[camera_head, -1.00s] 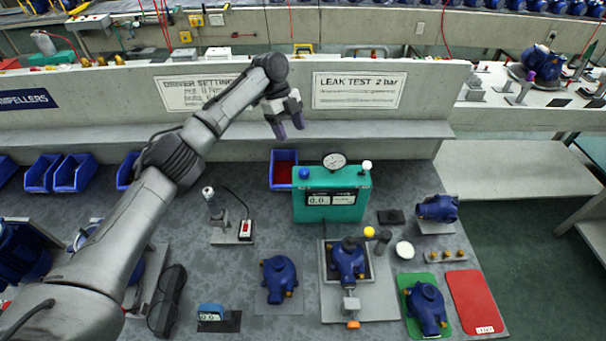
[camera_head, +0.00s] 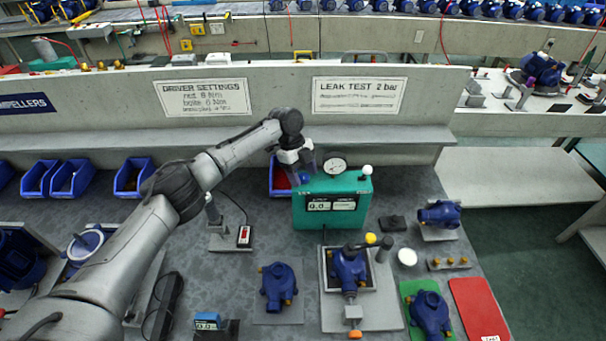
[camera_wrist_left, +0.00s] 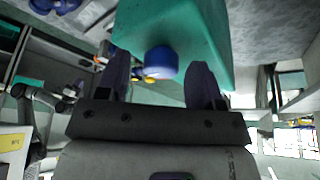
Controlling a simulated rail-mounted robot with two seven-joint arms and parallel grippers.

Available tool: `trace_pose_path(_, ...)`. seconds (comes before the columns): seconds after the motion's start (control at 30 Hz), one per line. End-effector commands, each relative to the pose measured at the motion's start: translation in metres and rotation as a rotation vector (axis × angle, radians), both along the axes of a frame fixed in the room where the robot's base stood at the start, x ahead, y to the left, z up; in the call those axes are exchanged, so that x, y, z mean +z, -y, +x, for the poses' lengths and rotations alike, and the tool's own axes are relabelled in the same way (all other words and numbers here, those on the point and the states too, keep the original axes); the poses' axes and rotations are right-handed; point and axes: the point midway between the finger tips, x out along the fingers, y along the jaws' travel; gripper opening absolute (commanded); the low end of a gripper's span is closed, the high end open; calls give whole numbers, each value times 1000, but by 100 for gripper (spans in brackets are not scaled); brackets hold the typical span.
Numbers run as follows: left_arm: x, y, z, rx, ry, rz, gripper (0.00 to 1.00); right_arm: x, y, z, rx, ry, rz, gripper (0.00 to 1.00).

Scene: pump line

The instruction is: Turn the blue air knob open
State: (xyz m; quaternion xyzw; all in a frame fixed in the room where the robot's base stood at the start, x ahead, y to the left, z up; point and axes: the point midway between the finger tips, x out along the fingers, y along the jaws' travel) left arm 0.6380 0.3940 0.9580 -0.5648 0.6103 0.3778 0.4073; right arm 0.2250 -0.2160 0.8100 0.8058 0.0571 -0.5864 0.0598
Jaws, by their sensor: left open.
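The blue air knob (camera_head: 304,179) sits at the top left of the green leak tester (camera_head: 330,215). In the left wrist view the knob (camera_wrist_left: 161,62) shows between the two purple fingers, against the green tester (camera_wrist_left: 185,22), with a gap to each finger. My left gripper (camera_head: 305,168) is open, just above and around the knob in the head view, where its fingers look blurred and partly cover it. Whether a finger touches the knob I cannot tell. My right gripper is in neither view.
A round gauge (camera_head: 334,164) and a white knob (camera_head: 366,170) stand on the tester beside the blue one. A blue bin (camera_head: 280,186) is close behind the gripper. A pump in a fixture (camera_head: 349,268) stands in front. The grey wall (camera_head: 270,95) rises behind.

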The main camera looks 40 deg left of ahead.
Motion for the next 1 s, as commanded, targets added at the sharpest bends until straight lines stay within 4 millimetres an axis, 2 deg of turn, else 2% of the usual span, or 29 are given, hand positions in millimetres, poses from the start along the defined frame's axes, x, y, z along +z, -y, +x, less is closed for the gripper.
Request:
trace_pose_path(0.33, -2, 1, 0, 0, 0, 0, 59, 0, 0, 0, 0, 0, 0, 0)
trace_pose_path(0.83, -1, 1, 0, 0, 0, 0, 12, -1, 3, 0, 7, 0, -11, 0)
trace_pose_path(1.0, 0, 1, 0, 9, 1, -1, 11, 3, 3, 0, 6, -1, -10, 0)
